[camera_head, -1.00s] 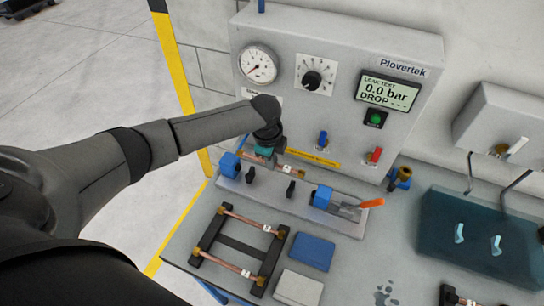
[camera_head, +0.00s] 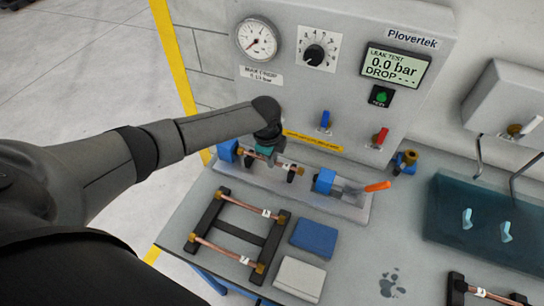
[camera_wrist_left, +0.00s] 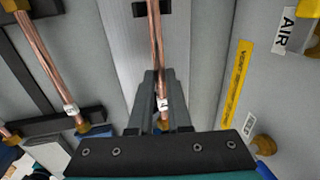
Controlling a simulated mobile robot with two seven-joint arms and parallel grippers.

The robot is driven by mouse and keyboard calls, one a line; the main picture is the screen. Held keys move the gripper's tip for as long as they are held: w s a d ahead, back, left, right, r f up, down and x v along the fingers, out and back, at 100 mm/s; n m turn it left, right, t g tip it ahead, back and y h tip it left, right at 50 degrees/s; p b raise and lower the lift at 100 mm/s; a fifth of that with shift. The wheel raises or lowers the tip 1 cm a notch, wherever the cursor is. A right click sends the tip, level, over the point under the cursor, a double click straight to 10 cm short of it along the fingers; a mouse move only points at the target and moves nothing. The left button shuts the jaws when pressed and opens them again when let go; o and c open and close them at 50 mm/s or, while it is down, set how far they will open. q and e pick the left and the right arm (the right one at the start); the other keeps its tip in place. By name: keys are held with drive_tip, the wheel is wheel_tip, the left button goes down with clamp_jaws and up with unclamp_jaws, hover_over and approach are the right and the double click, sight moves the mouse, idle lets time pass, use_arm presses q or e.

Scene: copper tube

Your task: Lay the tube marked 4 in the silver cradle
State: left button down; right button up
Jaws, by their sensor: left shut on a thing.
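My left gripper (camera_head: 265,152) is shut on a copper tube (camera_head: 284,165) with brass ends. The tube carries a white tag whose number I cannot read. It lies lengthwise over the silver cradle (camera_head: 345,208), between its two blue end blocks (camera_head: 325,181) and at the dark supports (camera_head: 291,174). I cannot tell whether it rests on the supports or hovers just above them. In the left wrist view the fingers (camera_wrist_left: 157,108) straddle the tube (camera_wrist_left: 155,45), which runs along the silver channel. My right gripper is not in view.
A black rack (camera_head: 238,232) in front holds two more copper tubes. Blue and grey pads (camera_head: 314,237) lie beside it. The orange-handled clamp (camera_head: 377,186) is at the cradle's right end. The test panel (camera_head: 350,100) stands close behind. Another rack (camera_head: 455,290) is at lower right.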

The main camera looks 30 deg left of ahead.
use_arm(q)
drive_tip(key=shift+f, duration=0.3)
idle(0.5)
drive_tip(key=c, duration=0.8)
unclamp_jaws()
drive_tip(key=s+r, duration=0.1)
drive_tip(key=r, duration=0.4)
drive_tip(key=s+r, duration=0.1)
drive_tip(key=r, duration=0.4)
drive_tip(key=s+r+p, duration=0.1)
drive_tip(key=r, duration=0.4)
drive_tip(key=shift+d, duration=0.1)
